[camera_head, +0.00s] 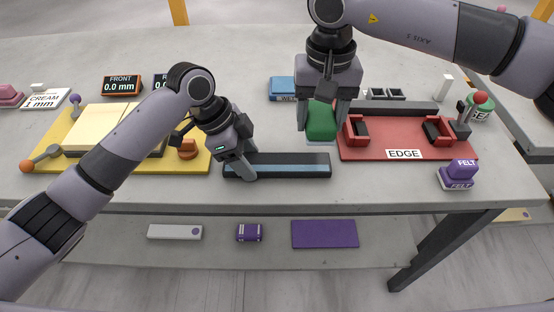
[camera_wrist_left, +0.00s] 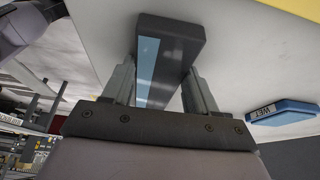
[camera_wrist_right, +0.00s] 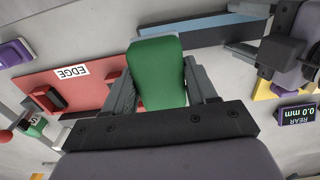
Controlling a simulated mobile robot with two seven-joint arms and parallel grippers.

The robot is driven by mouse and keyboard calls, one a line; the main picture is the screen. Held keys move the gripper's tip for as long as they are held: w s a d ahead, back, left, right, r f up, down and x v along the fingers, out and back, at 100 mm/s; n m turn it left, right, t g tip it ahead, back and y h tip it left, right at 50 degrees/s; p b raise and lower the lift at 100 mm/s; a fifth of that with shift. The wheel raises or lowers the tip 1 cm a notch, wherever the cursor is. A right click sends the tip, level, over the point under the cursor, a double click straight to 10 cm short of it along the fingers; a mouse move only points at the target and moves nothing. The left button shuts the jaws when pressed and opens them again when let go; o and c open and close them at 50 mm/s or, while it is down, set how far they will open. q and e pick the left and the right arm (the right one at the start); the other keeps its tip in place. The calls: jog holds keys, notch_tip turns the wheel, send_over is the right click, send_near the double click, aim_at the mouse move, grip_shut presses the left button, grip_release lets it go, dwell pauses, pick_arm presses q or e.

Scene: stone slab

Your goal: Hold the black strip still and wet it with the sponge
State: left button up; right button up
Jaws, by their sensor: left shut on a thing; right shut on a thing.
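The black strip (camera_head: 300,160) lies on the table's front part, with a blue band along its length. It also shows in the left wrist view (camera_wrist_left: 182,35). My left gripper (camera_head: 245,172) is shut on the strip near its left end, a finger on each side. My right gripper (camera_head: 325,110) is shut on the green sponge (camera_head: 321,121), behind the strip's right end. The sponge hangs between the fingers in the right wrist view (camera_wrist_right: 158,70). A pale blue patch (camera_head: 320,141) shows under the sponge; I cannot tell whether they touch.
A red board marked EDGE (camera_head: 370,153) with red clamps lies right of the sponge. A blue WET tray (camera_head: 283,86) stands behind. A yellow board (camera_head: 60,155) is at left, with FRONT (camera_head: 121,85) display behind. Purple FELT block (camera_head: 459,172) stands front right.

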pick_arm(q)
jog(key=shift+a+f, duration=0.1)
jog(key=o, duration=1.6)
jog(key=v, duration=1.2)
pick_arm(e)
jog(key=shift+s+f, duration=0.1)
